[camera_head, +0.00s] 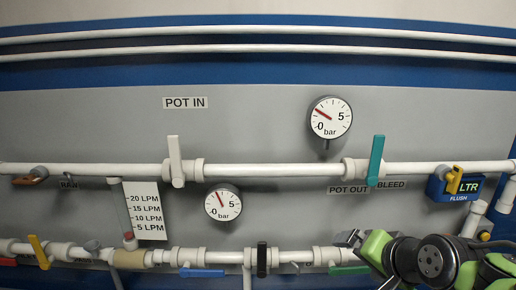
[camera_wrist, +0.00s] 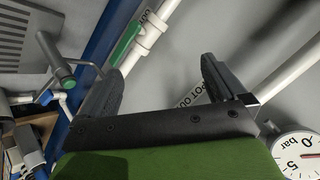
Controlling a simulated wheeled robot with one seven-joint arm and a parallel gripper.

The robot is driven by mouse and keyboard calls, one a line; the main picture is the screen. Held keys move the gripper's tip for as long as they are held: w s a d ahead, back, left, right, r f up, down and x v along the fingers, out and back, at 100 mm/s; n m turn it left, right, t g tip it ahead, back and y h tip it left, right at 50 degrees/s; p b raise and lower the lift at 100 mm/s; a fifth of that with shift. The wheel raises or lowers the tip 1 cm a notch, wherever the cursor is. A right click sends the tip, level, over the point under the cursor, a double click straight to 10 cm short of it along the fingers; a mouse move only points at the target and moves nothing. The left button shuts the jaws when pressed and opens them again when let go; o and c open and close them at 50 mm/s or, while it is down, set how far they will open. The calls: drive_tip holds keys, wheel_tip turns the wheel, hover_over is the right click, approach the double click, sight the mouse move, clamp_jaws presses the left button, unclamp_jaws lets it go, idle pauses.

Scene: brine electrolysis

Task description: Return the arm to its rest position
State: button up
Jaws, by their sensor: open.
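My gripper (camera_head: 366,260) is at the lower right of the head view, in front of the lower pipe and close to the green lever valve (camera_head: 348,270). Its green and black body hides part of the pipework there. In the wrist view my gripper (camera_wrist: 160,78) has its two dark fingers spread apart with nothing between them. A green lever (camera_wrist: 125,44) on a white pipe shows beyond the fingers. I cannot tell the clearance between fingers and pipe.
A grey panel (camera_head: 270,120) carries an upper white pipe (camera_head: 260,169) with a white lever (camera_head: 175,158) and a teal lever (camera_head: 376,160). Gauges (camera_head: 330,117) (camera_head: 223,203) stick out. A blue LTR flush meter (camera_head: 440,190) stands at right above my arm.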

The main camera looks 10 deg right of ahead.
drive_tip(key=s+a+f+n+g, duration=0.2)
drive_tip(key=s+a+f+n, duration=0.1)
drive_tip(key=s, duration=0.5)
drive_tip(key=s+a+f+n+g, duration=0.2)
drive_tip(key=s+a+f+n, duration=0.2)
drive_tip(key=s+a, duration=0.3)
drive_tip(key=shift+s+n+h, duration=0.4)
drive_tip(key=shift+s+n, duration=0.4)
drive_tip(key=shift+s, duration=0.45)
